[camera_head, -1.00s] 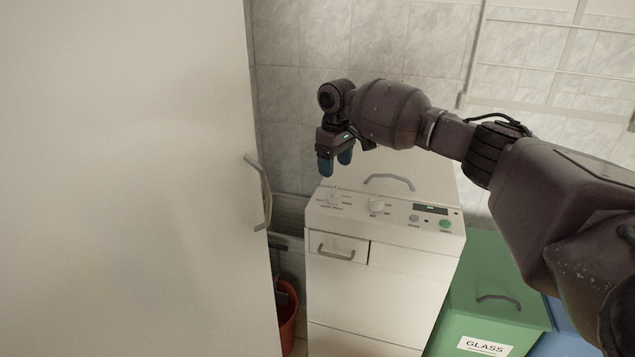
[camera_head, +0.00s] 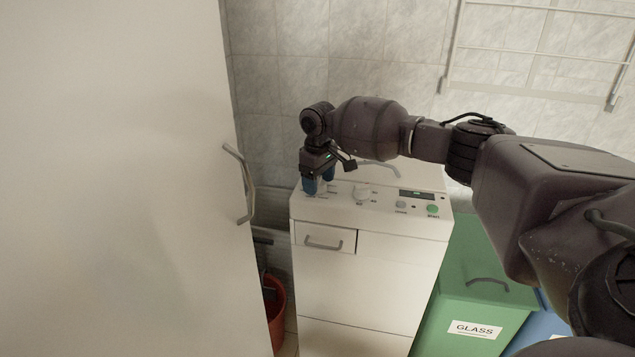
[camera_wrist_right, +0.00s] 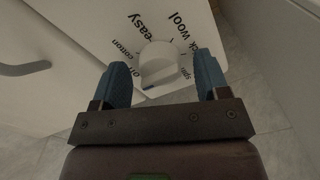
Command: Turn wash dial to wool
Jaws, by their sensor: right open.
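The white washing machine (camera_head: 375,260) stands in the middle of the head view. Its wash dial (camera_wrist_right: 159,66) shows in the right wrist view as a white knob with labels around it, including cotton, easy and wool (camera_wrist_right: 178,24). A small blue mark on the knob is at its lower edge, near the left fingertip. My right gripper (camera_head: 319,185) is over the left end of the panel. In the wrist view its two blue fingers (camera_wrist_right: 163,80) are open, one on each side of the dial; I cannot tell whether they touch it. My left gripper is not in view.
A second knob (camera_head: 362,195), a small display and a green button (camera_head: 432,210) lie right on the panel. A white door or cabinet with a handle (camera_head: 243,185) fills the left. A red bucket (camera_head: 275,310) and a green glass bin (camera_head: 480,290) flank the machine.

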